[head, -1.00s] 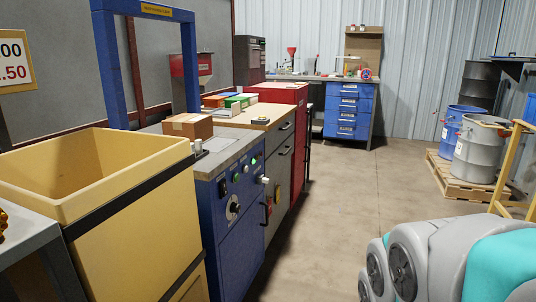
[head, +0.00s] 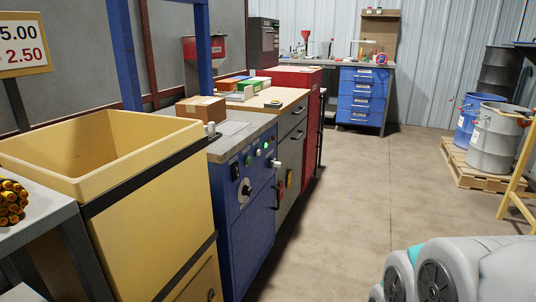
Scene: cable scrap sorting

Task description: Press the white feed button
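A blue machine cabinet (head: 245,240) stands left of centre, with a control panel on its front. A small white button or knob (head: 275,163) sticks out at the panel's right side. A green lit button (head: 257,153) and a small pale round one (head: 265,145) sit above and left of it. A round dial (head: 246,190) is lower left on the panel. The labels are too small to read, so I cannot confirm which is the feed button. My gripper is not in view; only grey and teal parts of my arm show at lower right.
A yellow bin (head: 150,225) stands left of the cabinet. A cardboard box (head: 201,108) rests on the cabinet top. A red cabinet (head: 308,115) stands beyond. Drums (head: 495,140) on a pallet (head: 470,172) are at right. The floor between is clear.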

